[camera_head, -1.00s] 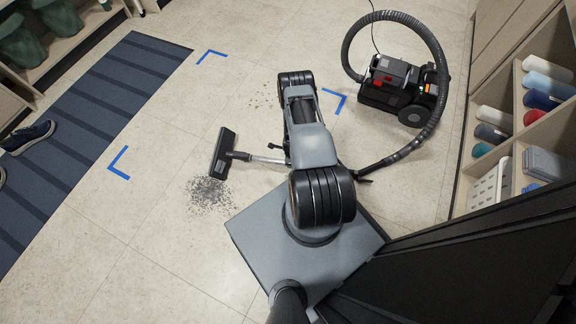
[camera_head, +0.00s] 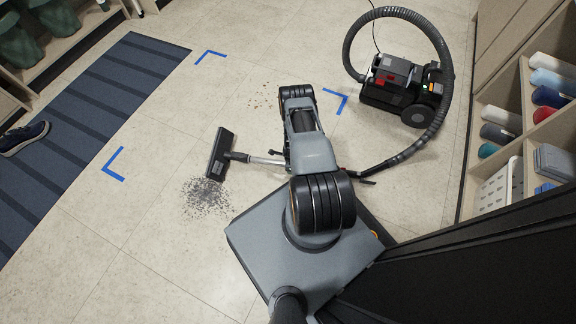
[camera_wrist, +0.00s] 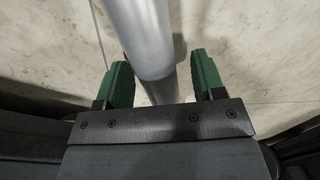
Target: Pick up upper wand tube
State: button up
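The upper wand tube, a silver metal tube, shows large in the wrist view (camera_wrist: 143,38). It runs from the top edge down between the two green fingers of my gripper (camera_wrist: 160,82). The fingers stand apart, with a gap on each side of the tube. In the head view, a silver length of the wand (camera_head: 266,161) lies on the floor between the black floor head (camera_head: 219,154) and my arm. My arm hides the middle of the wand and my gripper there. The black hose end (camera_head: 362,176) comes out at the right of my arm.
The black and red vacuum body (camera_head: 398,88) stands at the upper right with its hose (camera_head: 437,112) arching around it. Grey debris (camera_head: 205,196) lies below the floor head. Shelves (camera_head: 522,130) line the right side.

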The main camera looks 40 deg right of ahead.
grip_shut()
dwell(0.4)
jog(key=shift+r, duration=0.1)
notch_tip(320, 180, up, 10)
jog(key=p, duration=0.5)
jog(key=c, duration=0.6)
grip_release()
grip_shut()
